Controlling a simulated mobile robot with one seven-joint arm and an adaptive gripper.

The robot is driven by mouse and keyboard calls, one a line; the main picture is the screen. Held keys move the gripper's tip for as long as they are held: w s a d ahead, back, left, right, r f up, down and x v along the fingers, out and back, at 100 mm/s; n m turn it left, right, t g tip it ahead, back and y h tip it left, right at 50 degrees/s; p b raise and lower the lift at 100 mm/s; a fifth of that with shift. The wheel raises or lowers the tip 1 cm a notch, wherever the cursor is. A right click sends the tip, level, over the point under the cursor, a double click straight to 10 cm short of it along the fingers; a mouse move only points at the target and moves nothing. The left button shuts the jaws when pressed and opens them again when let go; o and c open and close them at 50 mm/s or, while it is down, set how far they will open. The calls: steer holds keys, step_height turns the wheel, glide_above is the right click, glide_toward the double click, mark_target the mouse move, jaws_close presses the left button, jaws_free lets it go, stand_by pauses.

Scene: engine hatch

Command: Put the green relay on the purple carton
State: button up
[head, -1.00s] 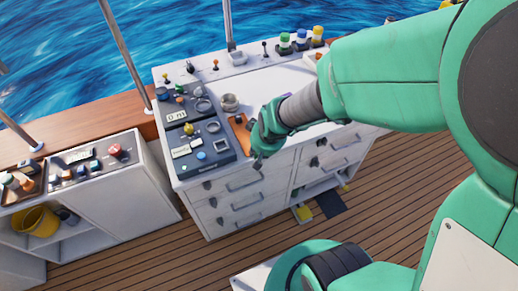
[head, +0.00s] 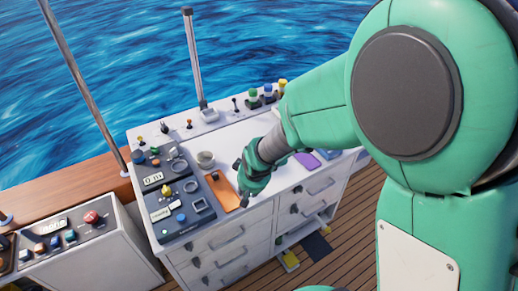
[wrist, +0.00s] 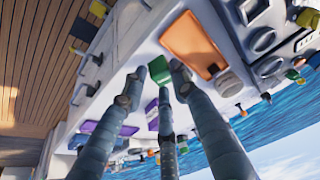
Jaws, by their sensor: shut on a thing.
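My gripper (head: 243,185) is over the white worktop, just right of the orange tray. In the wrist view its fingertips (wrist: 159,82) close around a small green block, the green relay (wrist: 159,70). The relay cannot be made out in the head view, where the fingers hide it. The purple carton (head: 305,160) lies flat on the worktop to the right of my gripper, near the front edge and below my forearm. In the wrist view a purple shape that looks like it (wrist: 105,128) shows at the lower left, partly behind a finger.
The orange tray (head: 222,192) lies beside a dark control panel (head: 180,205) on the left. A grey bowl (head: 205,159) stands behind the tray. Several coloured bottles or knobs line the back right edge.

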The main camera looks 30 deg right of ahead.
steer(key=w+d+r+p, duration=0.1)
steer(key=d+r+p, duration=0.1)
steer(key=d, duration=0.3)
steer(key=w+d+r+m+h+p, duration=0.1)
steer(key=w+d+r+p, duration=0.1)
steer(key=d, duration=0.4)
steer(key=r+p, duration=0.1)
steer(key=p, duration=0.1)
steer(key=shift+d+m+p, duration=0.15)
steer(key=shift+m+p, duration=0.15)
steer(key=shift+p, duration=0.1)
steer(key=w+d, duration=0.1)
steer(key=w, duration=0.3)
steer(key=w+d+f, duration=0.1)
steer(key=w+d, duration=0.1)
steer(key=w, duration=0.3)
steer(key=w+d, duration=0.2)
steer(key=w, duration=0.3)
steer(key=shift+w+f, duration=0.1)
steer(key=shift+f, duration=0.05)
steer(key=shift+w+d, duration=0.15)
steer(key=shift+w, duration=0.1)
steer(key=shift+w+f, duration=0.15)
steer(key=shift+f, duration=1.7)
steer(key=shift+f, duration=0.15)
